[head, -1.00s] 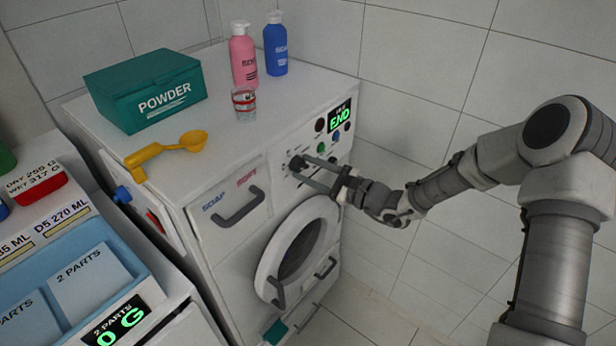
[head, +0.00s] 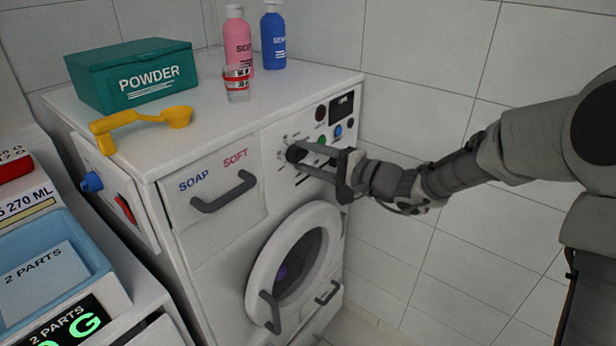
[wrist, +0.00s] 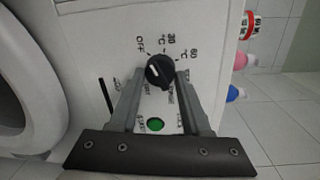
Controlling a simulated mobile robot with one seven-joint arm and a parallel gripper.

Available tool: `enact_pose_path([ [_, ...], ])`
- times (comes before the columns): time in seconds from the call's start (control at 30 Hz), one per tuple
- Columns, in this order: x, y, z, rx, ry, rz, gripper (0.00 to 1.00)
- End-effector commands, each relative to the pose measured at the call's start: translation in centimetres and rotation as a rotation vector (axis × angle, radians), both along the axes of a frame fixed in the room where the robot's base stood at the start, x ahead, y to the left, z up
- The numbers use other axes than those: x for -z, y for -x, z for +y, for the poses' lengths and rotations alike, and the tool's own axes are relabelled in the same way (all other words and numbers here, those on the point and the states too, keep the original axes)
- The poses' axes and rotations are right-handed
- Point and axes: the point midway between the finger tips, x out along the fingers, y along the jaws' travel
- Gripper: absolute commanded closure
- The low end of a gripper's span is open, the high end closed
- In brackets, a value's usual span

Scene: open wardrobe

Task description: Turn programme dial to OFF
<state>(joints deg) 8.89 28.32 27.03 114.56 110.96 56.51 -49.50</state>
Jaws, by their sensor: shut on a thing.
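The programme dial (wrist: 159,71) is a round black knob on the white washing machine's front panel. The 30 °C and 60 °C labels are above and to the right. My gripper (wrist: 159,80) is shut on the dial, one finger on each side. In the head view my gripper (head: 296,152) reaches the panel from the right, and its fingers partly hide the dial. The display (head: 342,106) above is dark.
A green button (wrist: 156,125) sits just beside the dial. The soap drawer (head: 215,195) is left of it and the round door (head: 293,262) below. A powder box (head: 135,75), yellow scoop (head: 140,126), glass (head: 237,85) and two bottles stand on top.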

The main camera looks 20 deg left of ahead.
Motion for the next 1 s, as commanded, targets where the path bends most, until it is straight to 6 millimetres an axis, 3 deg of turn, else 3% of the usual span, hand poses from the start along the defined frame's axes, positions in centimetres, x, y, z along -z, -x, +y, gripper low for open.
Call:
enact_pose_path([
  [0.03,0.64,0.05,0.06,-0.001,0.011,-0.03,1.0],
  [0.4,0.2,0.05,0.03,-0.001,0.069,-0.166,1.0],
  [1.0,-0.1,0.04,0.03,-0.001,0.082,-0.195,1.0],
])
